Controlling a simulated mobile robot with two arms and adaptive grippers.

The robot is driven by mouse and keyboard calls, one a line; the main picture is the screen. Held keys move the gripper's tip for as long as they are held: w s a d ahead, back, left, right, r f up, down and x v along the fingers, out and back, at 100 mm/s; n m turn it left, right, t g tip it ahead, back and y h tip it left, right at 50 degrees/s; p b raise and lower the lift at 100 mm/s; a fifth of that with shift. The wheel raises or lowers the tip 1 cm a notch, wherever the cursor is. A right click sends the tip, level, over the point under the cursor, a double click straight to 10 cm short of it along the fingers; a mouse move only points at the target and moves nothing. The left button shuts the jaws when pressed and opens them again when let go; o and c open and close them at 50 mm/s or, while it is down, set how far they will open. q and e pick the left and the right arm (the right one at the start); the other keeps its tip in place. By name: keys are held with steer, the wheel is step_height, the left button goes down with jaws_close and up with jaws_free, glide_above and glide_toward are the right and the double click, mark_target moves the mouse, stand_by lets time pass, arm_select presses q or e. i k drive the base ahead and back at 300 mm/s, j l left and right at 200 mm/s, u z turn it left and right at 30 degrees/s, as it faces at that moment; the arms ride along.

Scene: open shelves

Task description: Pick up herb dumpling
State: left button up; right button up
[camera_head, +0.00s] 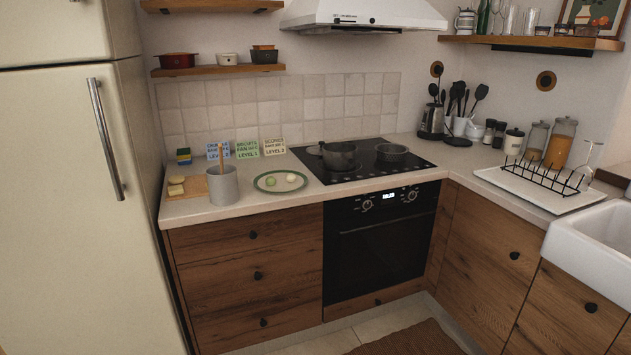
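Two small round pale pieces lie on a green-rimmed plate (281,187) on the counter, left of the cooktop. The left piece (270,181) looks slightly greenish and the right piece (291,177) looks whiter. Either could be the herb dumpling; they are too small to tell for sure. Neither of my grippers is in view.
A grey pot (223,190) with a wooden utensil stands left of the plate, beside a wooden board (196,187) with pale pieces. Three lettered cards (247,149) stand behind. A black cooktop (362,172) with a saucepan (340,156) is to the right. The fridge (55,220) bounds the left.

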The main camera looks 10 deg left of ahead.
mark_target(270, 180)
steer(key=i+j+z, duration=0.5)
steer(key=j+z, duration=0.15)
steer(key=z, duration=0.15)
steer(key=i+j+z, duration=0.15)
steer(key=j+z, duration=0.25)
